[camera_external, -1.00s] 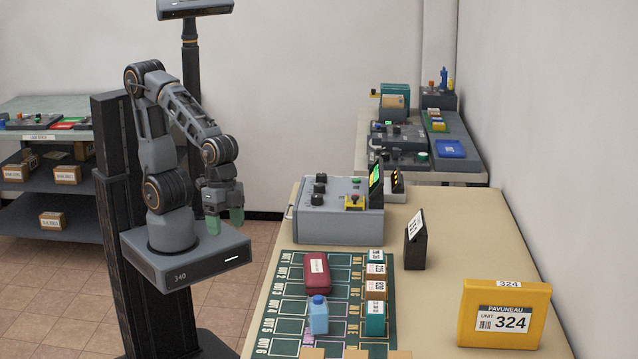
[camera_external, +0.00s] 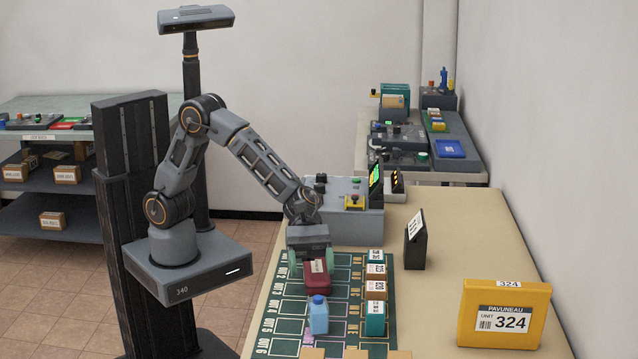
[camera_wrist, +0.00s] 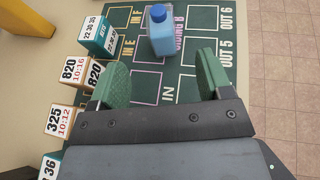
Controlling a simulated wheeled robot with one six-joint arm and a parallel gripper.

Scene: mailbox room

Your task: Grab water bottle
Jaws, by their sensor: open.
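The water bottle (camera_external: 318,316) is light blue with a darker blue cap and stands on the green marked mat (camera_external: 288,318) near the table's front. It also shows in the wrist view (camera_wrist: 161,36), just beyond and between my fingertips. The bottle is apart from the fingers.
Several small labelled boxes (camera_external: 375,290) line the mat's right side. A grey control box (camera_external: 345,222) stands behind my gripper. A black sign stand (camera_external: 415,250) and a yellow unit 324 box (camera_external: 504,315) are to the right, with bare tabletop (camera_external: 450,235) around them.

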